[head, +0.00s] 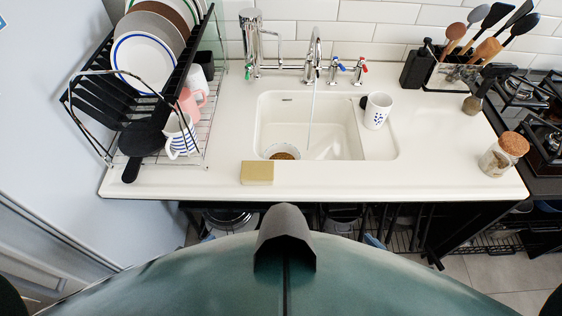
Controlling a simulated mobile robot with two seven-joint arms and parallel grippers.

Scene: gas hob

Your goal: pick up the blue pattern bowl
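A small bowl (281,152) sits low in the front left of the white sink. I see its pale rim and a brown, speckled inside. Its lower part is hidden by the sink's front edge, and it is too small to make out a blue pattern. No other bowl is clearly visible. Neither of my grippers is in view.
A yellow sponge (257,173) lies in front of the sink (345,135), near the bowl. A tap (315,55) stands behind it. A dish rack (95,95) fills the left; a corked jar (503,155) stands right.

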